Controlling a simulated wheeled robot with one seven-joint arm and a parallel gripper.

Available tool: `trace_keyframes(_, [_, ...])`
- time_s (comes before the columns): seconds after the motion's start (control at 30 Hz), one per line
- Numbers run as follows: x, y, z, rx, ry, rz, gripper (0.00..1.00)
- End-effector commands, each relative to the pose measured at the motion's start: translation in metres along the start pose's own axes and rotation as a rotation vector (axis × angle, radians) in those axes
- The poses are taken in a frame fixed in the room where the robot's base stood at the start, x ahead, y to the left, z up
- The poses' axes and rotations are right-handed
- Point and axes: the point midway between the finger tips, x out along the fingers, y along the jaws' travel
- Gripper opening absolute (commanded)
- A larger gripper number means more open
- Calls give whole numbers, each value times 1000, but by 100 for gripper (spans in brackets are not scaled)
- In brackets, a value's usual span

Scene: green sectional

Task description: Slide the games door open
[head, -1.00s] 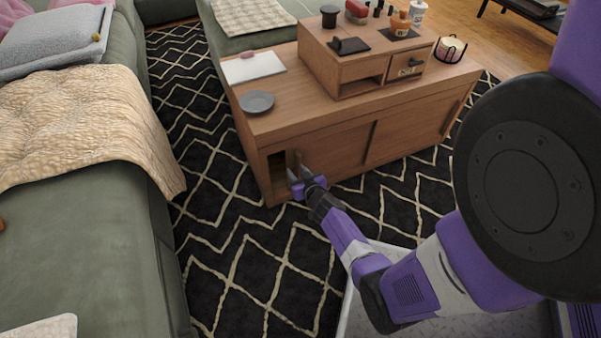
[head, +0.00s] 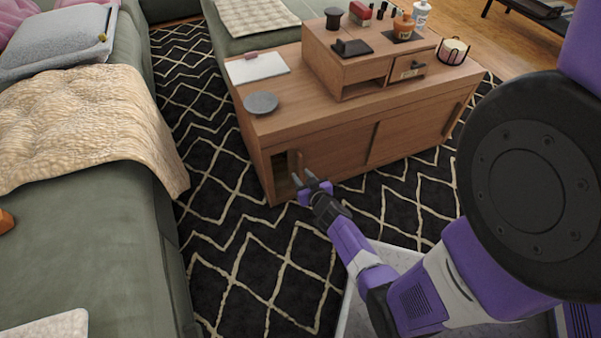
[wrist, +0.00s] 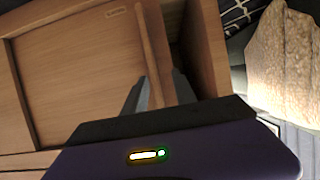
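The wooden cabinet's left sliding door (head: 338,151) has a raised vertical strip (head: 294,162) at its left edge; the strip also shows in the wrist view (wrist: 154,45). A narrow dark opening (head: 281,174) lies between this strip and the cabinet's left end panel. In the wrist view the door (wrist: 80,65) bears a small label (wrist: 116,12), too small to read. I cannot tell whether a finger touches the strip.
A second sliding door (head: 415,128) closes the cabinet's right part. A grey plate (head: 261,103), a white board (head: 257,68) and a small drawer unit (head: 345,72) stand on top. A green sofa (head: 90,235) is at the left. Patterned rug (head: 250,255) lies clear in front.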

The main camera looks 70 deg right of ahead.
Motion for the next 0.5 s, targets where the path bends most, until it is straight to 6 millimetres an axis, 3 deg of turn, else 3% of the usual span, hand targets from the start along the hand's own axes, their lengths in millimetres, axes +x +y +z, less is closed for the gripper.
trace_keyframes(0.5, [-34, 0, -1, -1, 1, -1, 33])
